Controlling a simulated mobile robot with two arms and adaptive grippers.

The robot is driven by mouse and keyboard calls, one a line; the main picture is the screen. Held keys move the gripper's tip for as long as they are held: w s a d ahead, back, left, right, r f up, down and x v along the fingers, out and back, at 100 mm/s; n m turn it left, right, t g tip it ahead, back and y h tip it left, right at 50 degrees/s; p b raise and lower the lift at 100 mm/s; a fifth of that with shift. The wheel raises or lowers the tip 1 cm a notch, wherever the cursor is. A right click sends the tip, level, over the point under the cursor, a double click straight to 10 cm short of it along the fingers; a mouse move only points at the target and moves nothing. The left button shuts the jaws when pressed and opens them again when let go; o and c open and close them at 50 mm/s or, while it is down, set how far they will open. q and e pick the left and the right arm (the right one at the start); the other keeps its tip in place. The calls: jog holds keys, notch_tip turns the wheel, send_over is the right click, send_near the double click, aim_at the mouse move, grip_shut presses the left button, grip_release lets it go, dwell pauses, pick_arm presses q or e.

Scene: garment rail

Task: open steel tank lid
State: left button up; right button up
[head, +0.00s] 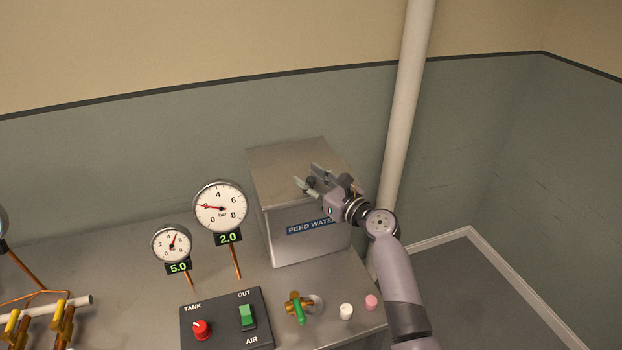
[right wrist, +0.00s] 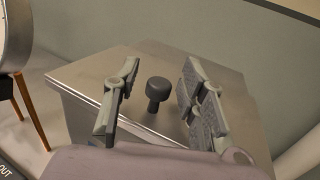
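The steel tank (head: 290,242) stands at the back right of the bench and carries a "FEED WATER" label. Its flat lid (head: 280,160) lies level on top and looks closed. In the right wrist view a dark round knob (right wrist: 157,90) stands up from the lid (right wrist: 135,65). My right gripper (head: 312,180) is above the lid. It also shows in the right wrist view (right wrist: 158,88), open, with its fingers on either side of the knob and apart from it. My left gripper is not in view.
Two dial gauges (head: 220,207) (head: 171,244) stand left of the tank. A control box (head: 227,325), a brass valve with a green handle (head: 299,308), and a white and a pink knob (head: 371,302) are in front. A pale vertical pipe (head: 405,100) rises behind on the right.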

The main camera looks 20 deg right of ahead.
grip_shut()
dwell(0.7)
